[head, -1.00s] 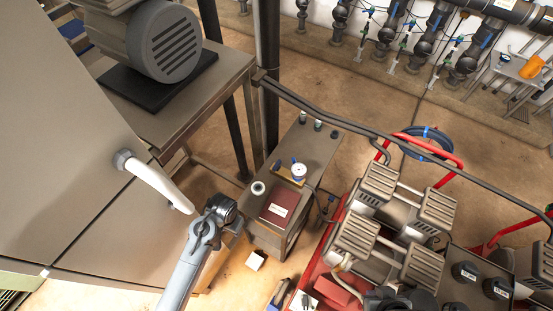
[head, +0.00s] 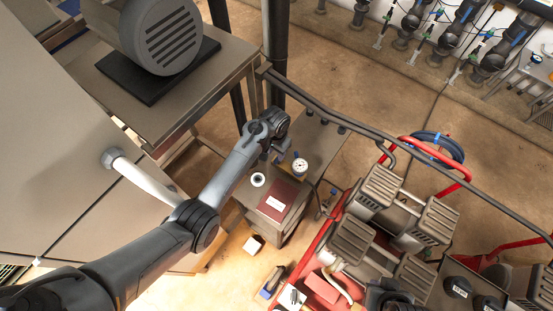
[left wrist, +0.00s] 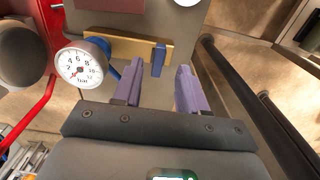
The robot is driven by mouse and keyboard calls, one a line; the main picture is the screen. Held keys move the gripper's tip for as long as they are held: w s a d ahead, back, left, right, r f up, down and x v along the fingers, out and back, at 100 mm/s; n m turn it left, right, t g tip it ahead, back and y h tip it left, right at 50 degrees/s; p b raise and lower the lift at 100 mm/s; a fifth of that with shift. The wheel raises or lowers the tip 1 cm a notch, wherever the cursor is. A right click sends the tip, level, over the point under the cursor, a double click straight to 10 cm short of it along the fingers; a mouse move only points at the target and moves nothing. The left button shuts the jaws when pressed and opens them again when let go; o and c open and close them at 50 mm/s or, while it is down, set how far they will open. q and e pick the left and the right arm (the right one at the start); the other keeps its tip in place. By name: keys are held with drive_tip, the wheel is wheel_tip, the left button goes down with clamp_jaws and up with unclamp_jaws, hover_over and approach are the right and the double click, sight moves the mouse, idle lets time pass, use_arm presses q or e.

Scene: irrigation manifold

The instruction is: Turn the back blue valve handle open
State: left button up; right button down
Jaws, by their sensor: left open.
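A brass manifold (left wrist: 128,43) lies across the top of the left wrist view. One blue valve handle (left wrist: 159,60) stands at its right end, and more blue (left wrist: 100,44) shows at its left, partly behind a white round gauge (left wrist: 80,66). In the head view the gauge (head: 300,166) shows on the grey cabinet, while my arm hides most of the manifold. My left gripper (left wrist: 157,86) is open, its two purple fingers pointing towards the right-end handle. That handle appears just beyond the fingertips, roughly between them; contact is not visible. In the head view the left gripper (head: 279,148) hangs over the cabinet.
The cabinet top (head: 322,142) also carries a dark red booklet (head: 278,201) and a white-ringed fitting (head: 258,180). A dark hose rail (head: 335,118) runs behind it. A red cart (head: 325,245) with grey ribbed units stands to the right. A motor (head: 165,38) sits on a bench at left.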

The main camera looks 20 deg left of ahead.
sight(276, 160)
use_arm(q)
wheel_tip(276, 160, down, 6)
drive_tip(key=shift+w+r+b, duration=0.1)
drive_tip(key=shift+b, duration=0.8)
clamp_jaws()
